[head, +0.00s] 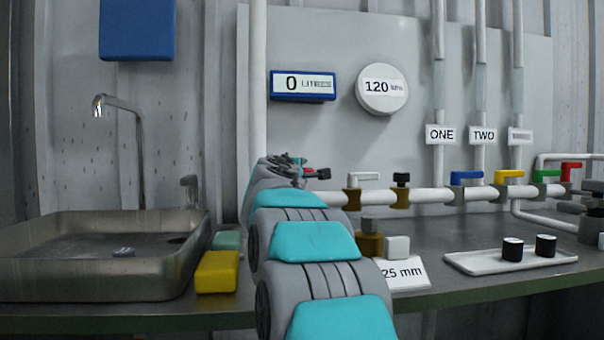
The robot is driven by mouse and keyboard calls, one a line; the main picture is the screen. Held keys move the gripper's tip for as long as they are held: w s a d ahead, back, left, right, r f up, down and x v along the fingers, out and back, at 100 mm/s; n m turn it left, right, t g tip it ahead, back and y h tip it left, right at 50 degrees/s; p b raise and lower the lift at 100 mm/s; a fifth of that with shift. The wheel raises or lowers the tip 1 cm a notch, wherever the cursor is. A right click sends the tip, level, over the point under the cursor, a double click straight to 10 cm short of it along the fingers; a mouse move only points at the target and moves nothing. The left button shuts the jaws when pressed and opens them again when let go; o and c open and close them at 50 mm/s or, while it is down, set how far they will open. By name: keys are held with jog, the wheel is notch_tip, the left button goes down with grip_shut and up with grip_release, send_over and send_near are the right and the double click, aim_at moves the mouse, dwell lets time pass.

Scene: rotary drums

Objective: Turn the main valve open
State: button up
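A pipe with several lever valves runs along the wall panel above the counter. I see no label reading "main" on any of them. A red handle (318,173) sticks out just right of my gripper (288,161), close to the left end of the visible pipe. My arm hides whatever lies behind it there. My gripper is small and dark in this view, and I cannot tell if it touches the red handle or is open or shut. Further right, a white lever valve (362,177) and a black-topped brass fitting (401,190) sit on the pipe.
Blue (466,176), yellow (509,175), green (546,174) and red (571,167) levers are at the right. The meter (303,85) reads 0 litres; a round gauge (382,88) reads 120. A sink (100,260), yellow block (217,271) and white tray (470,262) are on the counter.

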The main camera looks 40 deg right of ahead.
jog(key=shift+s+a, duration=0.1)
jog(key=b+v, duration=0.1)
jog(key=v, duration=0.6)
jog(key=shift+s+a, duration=0.2)
jog(key=shift+a, duration=0.05)
dwell(0.4)
